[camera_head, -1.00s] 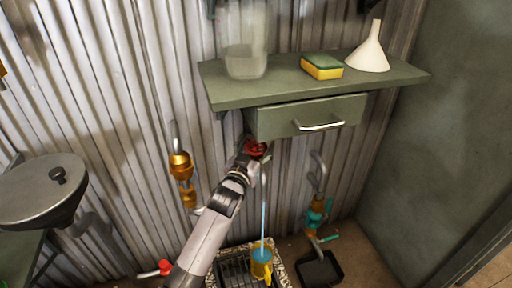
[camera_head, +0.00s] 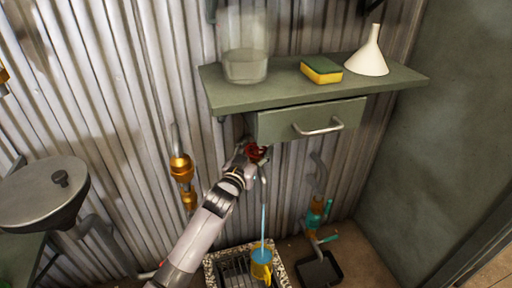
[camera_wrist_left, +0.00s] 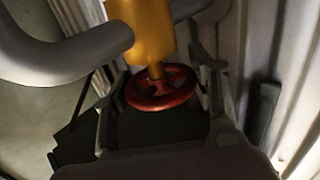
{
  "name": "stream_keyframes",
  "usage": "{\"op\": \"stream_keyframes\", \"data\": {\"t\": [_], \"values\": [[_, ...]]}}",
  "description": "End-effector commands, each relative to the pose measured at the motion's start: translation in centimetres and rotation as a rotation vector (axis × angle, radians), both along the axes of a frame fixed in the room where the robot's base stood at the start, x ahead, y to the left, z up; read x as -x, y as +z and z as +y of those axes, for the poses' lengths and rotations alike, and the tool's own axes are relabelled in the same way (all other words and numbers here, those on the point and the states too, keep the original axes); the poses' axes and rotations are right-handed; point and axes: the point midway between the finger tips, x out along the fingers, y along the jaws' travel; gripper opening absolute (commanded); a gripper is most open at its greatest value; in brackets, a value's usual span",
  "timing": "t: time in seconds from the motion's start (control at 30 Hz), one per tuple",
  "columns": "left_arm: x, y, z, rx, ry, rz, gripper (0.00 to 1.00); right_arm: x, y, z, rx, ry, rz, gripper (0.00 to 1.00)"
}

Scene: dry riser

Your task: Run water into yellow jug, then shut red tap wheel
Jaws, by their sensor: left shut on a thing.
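My left gripper (camera_head: 249,157) is shut on the red tap wheel (camera_head: 256,151) below the drawer. In the left wrist view the red tap wheel (camera_wrist_left: 161,88) lies between the two fingers, under a brass valve body (camera_wrist_left: 144,32). A thin blue stream of water (camera_head: 263,222) falls from the spout below the tap. It runs into the yellow jug (camera_head: 262,265), which stands on a dark grate (camera_head: 234,270). Blue water shows at the top of the jug. My right gripper is not in view.
A green shelf (camera_head: 222,97) with a drawer (camera_head: 301,122) overhangs the tap. It bears a clear container (camera_head: 245,66), a sponge (camera_head: 321,70) and a white funnel (camera_head: 369,54). Brass pipe fittings (camera_head: 183,168) and a teal-handled valve (camera_head: 314,215) flank the arm. A black tray (camera_head: 320,270) lies at right.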

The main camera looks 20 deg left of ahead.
Motion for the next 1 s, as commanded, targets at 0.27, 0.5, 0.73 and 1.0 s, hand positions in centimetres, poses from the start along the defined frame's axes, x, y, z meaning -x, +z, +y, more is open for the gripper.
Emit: {"op": "stream_keyframes", "data": {"t": [0.27, 0.5, 0.73, 1.0], "values": [[0.0, 0.2, 0.3, -0.008, -0.137, 0.003, 0.25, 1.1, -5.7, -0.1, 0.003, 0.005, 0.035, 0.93], [-0.1, 0.1, 0.3, -0.008, -0.270, 0.001, 0.25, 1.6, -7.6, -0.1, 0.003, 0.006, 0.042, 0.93], [-0.1, 0.0, 0.3, -0.008, -0.380, 0.000, 0.25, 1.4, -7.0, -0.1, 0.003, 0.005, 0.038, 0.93], [-0.1, 0.0, 0.2, -0.003, -0.453, 0.001, 0.25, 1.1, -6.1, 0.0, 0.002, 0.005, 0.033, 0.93]]}}
